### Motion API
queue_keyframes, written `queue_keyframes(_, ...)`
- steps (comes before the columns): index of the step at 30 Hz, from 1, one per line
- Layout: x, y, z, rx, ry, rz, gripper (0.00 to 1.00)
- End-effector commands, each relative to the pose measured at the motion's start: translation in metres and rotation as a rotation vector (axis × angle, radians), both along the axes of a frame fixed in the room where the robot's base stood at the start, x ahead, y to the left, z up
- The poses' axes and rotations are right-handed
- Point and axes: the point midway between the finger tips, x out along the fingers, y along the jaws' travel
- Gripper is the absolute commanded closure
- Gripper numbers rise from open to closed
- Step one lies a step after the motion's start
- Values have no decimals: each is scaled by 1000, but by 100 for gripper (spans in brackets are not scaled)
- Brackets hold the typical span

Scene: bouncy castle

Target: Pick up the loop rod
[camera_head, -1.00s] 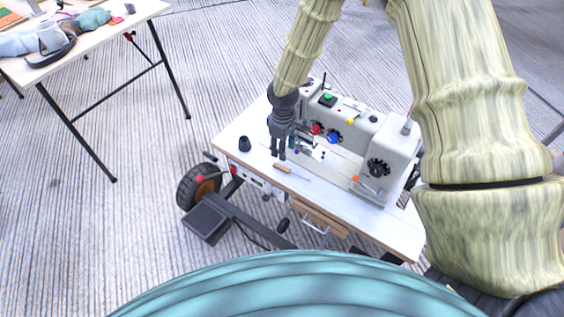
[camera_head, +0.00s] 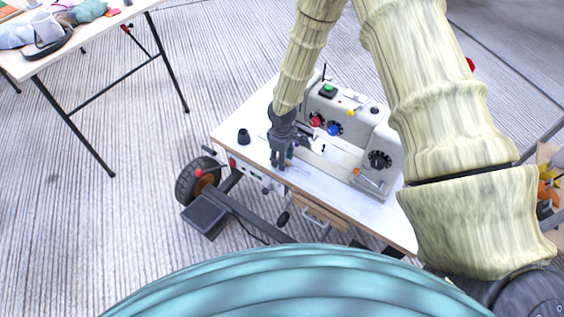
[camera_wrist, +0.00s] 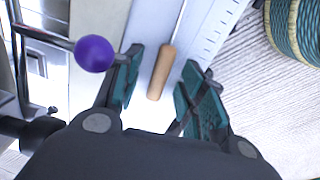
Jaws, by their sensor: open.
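The loop rod (camera_wrist: 162,70) shows its tan wooden handle in the wrist view, lying on the white surface between my two fingers. My gripper (camera_wrist: 161,66) is open, with one teal-padded finger on each side of the handle and a gap to both. In the head view my gripper (camera_head: 279,164) points down at the front edge of the white sewing table (camera_head: 380,214), in front of the sewing machine (camera_head: 382,140). There it hides most of the rod.
A purple ball on a metal lever (camera_wrist: 94,53) is close to my left finger in the wrist view. A dark cone (camera_head: 243,137) stands on the table to the left. Another table (camera_head: 84,40) with cloth items is at the upper left.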

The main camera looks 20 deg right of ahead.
Motion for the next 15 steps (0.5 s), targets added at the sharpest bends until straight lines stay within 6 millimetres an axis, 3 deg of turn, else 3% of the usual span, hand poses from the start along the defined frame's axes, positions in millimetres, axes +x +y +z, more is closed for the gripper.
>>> queue_keyframes(7,0,0,-2,0,0,0,61)
queue_keyframes(13,0,0,-2,0,0,0,97)
queue_keyframes(15,0,0,-2,0,0,0,100)
